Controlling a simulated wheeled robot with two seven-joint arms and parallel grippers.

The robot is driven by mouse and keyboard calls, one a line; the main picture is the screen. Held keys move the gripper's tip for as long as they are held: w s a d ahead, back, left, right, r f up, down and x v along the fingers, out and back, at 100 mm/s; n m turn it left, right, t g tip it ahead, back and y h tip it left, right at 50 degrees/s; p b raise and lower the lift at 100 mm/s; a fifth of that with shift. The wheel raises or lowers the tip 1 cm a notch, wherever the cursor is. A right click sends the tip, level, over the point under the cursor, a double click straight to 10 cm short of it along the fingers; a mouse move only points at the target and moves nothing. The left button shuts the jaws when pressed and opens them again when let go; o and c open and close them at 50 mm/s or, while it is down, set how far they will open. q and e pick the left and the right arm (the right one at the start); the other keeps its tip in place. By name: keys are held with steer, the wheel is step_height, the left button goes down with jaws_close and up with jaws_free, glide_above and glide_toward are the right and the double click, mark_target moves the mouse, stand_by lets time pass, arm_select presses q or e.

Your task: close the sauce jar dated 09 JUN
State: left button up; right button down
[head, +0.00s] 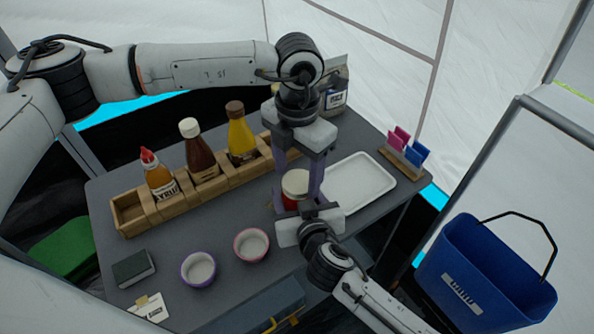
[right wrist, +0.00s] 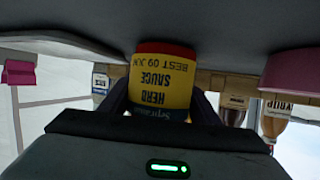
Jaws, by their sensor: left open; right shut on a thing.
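The sauce jar (head: 291,204) stands upright on the grey table, red below a pale, cream-coloured round top (head: 296,182). In the right wrist view its yellow label (right wrist: 162,92) reads upside down "HERB SAUCE, BEST 09 JUN". My right gripper (right wrist: 160,108) is shut on the jar, one finger on each side. My left gripper (head: 297,200) points down from above, open, with its two purplish fingers on either side of the jar's top. Whether the pale top is a lid fully seated on the jar I cannot tell.
A wooden rack (head: 131,216) with several bottles stands left of the jar. A white tray (head: 362,184) lies to the right. A purple bowl (head: 199,284) and a pink bowl (head: 251,260) stand nearer. A blue bucket (head: 460,262) is off the table at right.

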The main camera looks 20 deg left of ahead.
arm_select(q)
steer(key=shift+s+d, duration=0.2)
steer(key=shift+d, duration=0.15)
steer(key=shift+r, duration=0.55)
step_height(320, 180, up, 3)
steer(key=shift+a+r, duration=0.1)
steer(key=shift+r, duration=0.1)
steer(key=shift+w, duration=0.1)
steer(key=shift+c, duration=0.3)
steer(key=n, duration=0.1)
steer(key=r+n, duration=0.1)
steer(key=shift+r+n, duration=0.3)
steer(key=shift+n, duration=0.1)
steer(key=r+n, duration=0.2)
steer(key=n, duration=0.1)
steer(key=shift+a+n, duration=0.1)
steer(key=shift+n, duration=0.2)
steer(key=shift+f, duration=0.15)
